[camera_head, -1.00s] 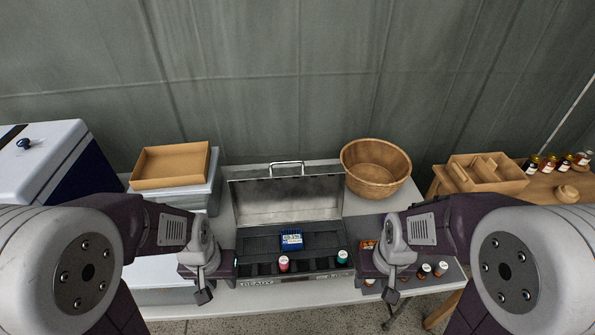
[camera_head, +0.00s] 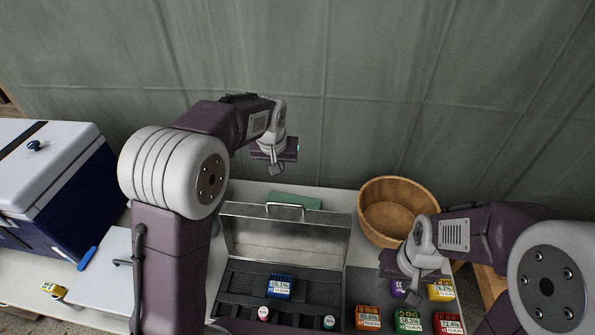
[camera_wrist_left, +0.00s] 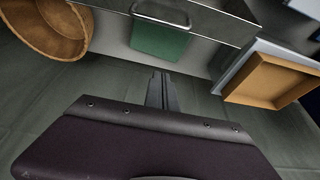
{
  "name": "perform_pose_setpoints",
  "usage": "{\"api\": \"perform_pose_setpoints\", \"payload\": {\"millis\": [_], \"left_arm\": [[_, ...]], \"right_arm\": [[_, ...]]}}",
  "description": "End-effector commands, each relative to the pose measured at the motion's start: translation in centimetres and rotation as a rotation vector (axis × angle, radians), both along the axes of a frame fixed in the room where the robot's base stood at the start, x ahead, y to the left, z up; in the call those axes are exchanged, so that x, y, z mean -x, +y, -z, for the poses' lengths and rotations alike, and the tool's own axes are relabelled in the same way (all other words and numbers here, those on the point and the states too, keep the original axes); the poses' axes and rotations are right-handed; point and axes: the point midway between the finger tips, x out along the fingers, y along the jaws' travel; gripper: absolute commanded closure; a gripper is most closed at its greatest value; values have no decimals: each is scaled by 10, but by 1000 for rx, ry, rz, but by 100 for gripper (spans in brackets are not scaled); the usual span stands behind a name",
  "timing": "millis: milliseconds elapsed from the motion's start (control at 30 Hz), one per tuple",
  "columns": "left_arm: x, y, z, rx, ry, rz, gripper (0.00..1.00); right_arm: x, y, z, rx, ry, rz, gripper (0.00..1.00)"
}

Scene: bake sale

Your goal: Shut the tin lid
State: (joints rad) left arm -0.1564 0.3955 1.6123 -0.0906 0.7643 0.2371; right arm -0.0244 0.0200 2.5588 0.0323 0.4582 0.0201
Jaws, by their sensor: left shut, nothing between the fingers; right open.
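The metal tin's lid (camera_head: 285,237) stands open at the tin's back, with its wire handle (camera_head: 283,208) on the upper edge. The dark tin base (camera_head: 238,283) holds a blue box (camera_head: 280,287), a red-capped jar (camera_head: 263,313) and a green-capped jar (camera_head: 329,322). My left gripper (camera_head: 277,166) is raised, beyond and above the lid, shut and empty. In the left wrist view its fingers (camera_wrist_left: 161,90) are closed together, with the lid handle (camera_wrist_left: 160,14) apart from them at the top. My right gripper (camera_head: 410,283) is open at the right of the tin.
A dark mat (camera_head: 362,283) with several coloured boxes lies right of the tin, under my right gripper. A round wooden bowl (camera_head: 390,213) stands behind it. A green object (camera_head: 295,200) lies behind the lid. A blue-and-white cooler (camera_head: 60,190) stands at the left.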

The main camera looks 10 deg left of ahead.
Motion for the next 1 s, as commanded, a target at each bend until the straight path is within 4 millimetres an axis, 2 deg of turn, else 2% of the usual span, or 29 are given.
{"api": "perform_pose_setpoints", "payload": {"millis": [33,100,267,367,767,1000], "left_arm": [[-1,-6,1,-2,15,13,100],[2,-10,7,-5,33,22,100],[2,-12,10,-4,32,25,100],[-1,-11,21,-4,34,25,100],[-28,-10,101,-4,35,25,100],[2,-10,102,-4,30,25,100]], "right_arm": [[0,0,-8,0,1,0,50],[1,0,-10,0,1,0,50],[1,0,-8,0,1,0,50],[1,0,-8,0,1,0,50],[0,0,-13,0,1,0,50],[0,0,-18,0,1,0,50]]}}
